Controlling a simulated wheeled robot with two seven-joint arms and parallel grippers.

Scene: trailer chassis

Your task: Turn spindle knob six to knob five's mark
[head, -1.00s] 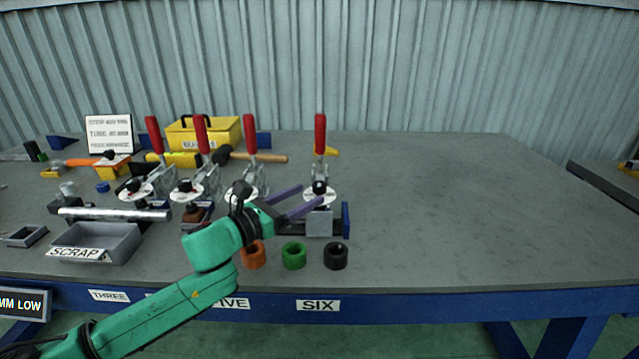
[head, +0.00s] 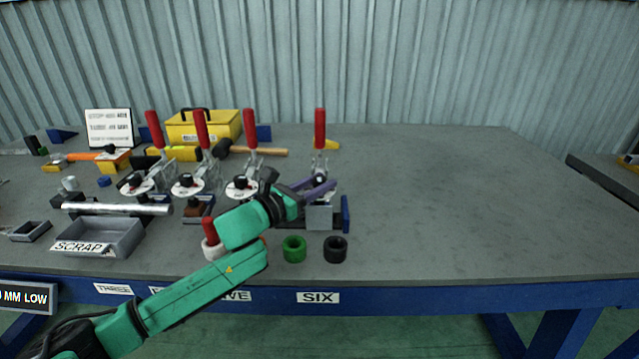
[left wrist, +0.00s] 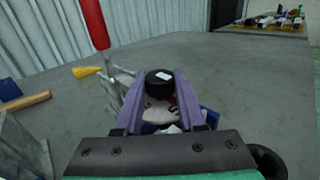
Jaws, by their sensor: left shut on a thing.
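Knob six (left wrist: 158,84) is a black knob with a white line on top, seen in the left wrist view between the purple fingers. Its white dial (left wrist: 158,113) shows below it, partly hidden. My left gripper (head: 323,186) is shut on knob six at the clamp station above the SIX label (head: 318,297). Its fingers hide most of that dial in the head view. Knob five (head: 240,181) is a black knob on a white dial (head: 238,193) just left of my gripper; its mark is too small to read. My right gripper is not in view.
Red-handled clamps stand behind the knobs, the nearest handle (head: 320,128) just behind my gripper. Green (head: 294,249) and black (head: 335,249) rings lie in front. A scrap tray (head: 118,236) and a metal tube (head: 115,209) are at left. The table's right side is clear.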

